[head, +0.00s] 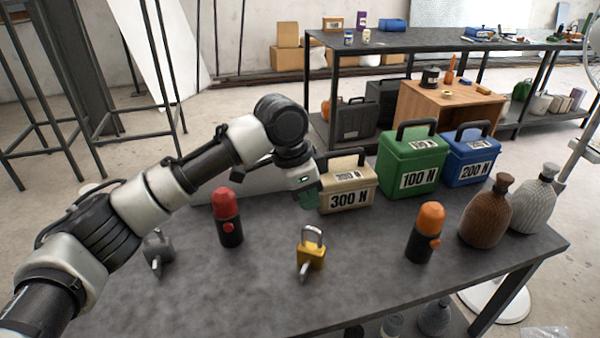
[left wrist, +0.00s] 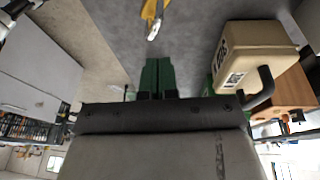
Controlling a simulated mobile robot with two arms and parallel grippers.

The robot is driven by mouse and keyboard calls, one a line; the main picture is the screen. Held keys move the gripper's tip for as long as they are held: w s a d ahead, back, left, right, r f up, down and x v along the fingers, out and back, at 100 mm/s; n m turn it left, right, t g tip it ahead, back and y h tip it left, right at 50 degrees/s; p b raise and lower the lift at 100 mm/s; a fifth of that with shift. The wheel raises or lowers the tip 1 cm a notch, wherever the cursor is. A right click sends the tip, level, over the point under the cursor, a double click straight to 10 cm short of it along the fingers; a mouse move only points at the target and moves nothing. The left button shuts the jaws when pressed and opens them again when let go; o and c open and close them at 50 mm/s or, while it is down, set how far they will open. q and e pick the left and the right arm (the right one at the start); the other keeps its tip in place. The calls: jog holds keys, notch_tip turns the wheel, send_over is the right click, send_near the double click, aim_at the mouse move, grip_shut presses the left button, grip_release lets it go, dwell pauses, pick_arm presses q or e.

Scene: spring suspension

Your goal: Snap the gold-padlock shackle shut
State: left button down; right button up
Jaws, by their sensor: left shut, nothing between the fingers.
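The gold padlock (head: 311,257) stands on the dark table near its middle, with a silver shackle (head: 313,232) at its top and a key (head: 304,273) at its front. I cannot tell whether the shackle is seated. The padlock's yellow body also shows at the top edge of the left wrist view (left wrist: 148,10), with a silver part (left wrist: 153,32) nearer my fingers. My left gripper (head: 308,200) is above the table, behind and above the padlock and apart from it. Its green fingers (left wrist: 158,76) are together and empty. My right gripper is not in view.
A tan 300 N case (head: 348,199) stands right beside my left gripper; green (head: 413,176) and blue (head: 471,172) cases are farther right. A red-topped device (head: 228,218), a grey padlock (head: 157,250) and an orange-topped device (head: 425,245) flank the gold padlock. Bare table surrounds it.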

pick_arm(q)
jog(key=shift+s+d+f, duration=0.1)
jog(key=shift+s+f, duration=0.15)
jog(key=shift+f, duration=0.85)
jog(key=shift+s+f, duration=0.2)
jog(key=shift+f, duration=0.9)
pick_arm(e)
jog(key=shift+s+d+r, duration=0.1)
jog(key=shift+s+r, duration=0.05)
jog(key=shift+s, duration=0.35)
